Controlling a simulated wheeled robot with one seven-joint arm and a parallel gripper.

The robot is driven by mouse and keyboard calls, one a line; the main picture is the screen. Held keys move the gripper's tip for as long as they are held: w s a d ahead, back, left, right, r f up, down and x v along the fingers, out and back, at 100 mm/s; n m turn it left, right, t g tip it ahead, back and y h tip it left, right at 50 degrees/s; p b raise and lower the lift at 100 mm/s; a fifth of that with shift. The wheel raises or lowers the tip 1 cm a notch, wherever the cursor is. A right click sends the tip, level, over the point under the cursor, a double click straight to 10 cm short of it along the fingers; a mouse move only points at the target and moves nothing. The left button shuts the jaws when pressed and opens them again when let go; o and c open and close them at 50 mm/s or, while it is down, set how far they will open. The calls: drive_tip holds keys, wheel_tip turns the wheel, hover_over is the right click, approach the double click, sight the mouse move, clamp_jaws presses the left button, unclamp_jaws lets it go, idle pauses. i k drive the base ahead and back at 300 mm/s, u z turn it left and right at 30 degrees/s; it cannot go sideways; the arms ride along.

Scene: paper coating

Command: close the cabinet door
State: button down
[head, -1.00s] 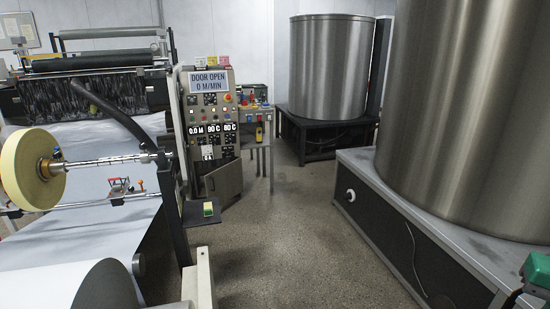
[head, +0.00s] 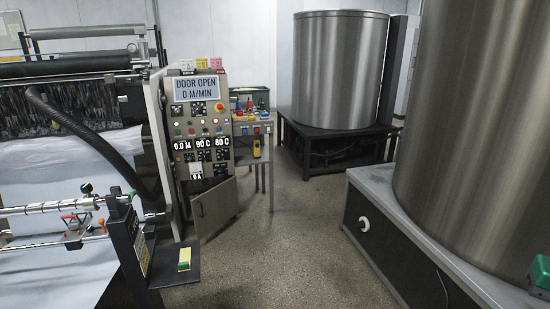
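The control cabinet (head: 183,151) stands left of centre, with a lit display (head: 198,88) reading "DOOR OPEN 0 M/MIN" above rows of buttons and readouts. Its small grey cabinet door (head: 214,208) is at the bottom of the cabinet. The door stands ajar, swung out over the floor at an angle. A small dark handle or latch shows near its left side. My gripper does not show in the head view, so its state is hidden.
The coating machine (head: 72,185) fills the left side. A small shelf (head: 172,268) with a yellow-green block (head: 184,259) juts out before the cabinet. A side table (head: 262,127) stands behind it. Large steel tanks (head: 338,70) stand right. Open floor (head: 290,235) lies in the middle.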

sight(215, 207)
drive_tip(key=i, duration=2.85)
drive_tip(key=u, duration=1.35)
drive_tip(key=i, duration=1)
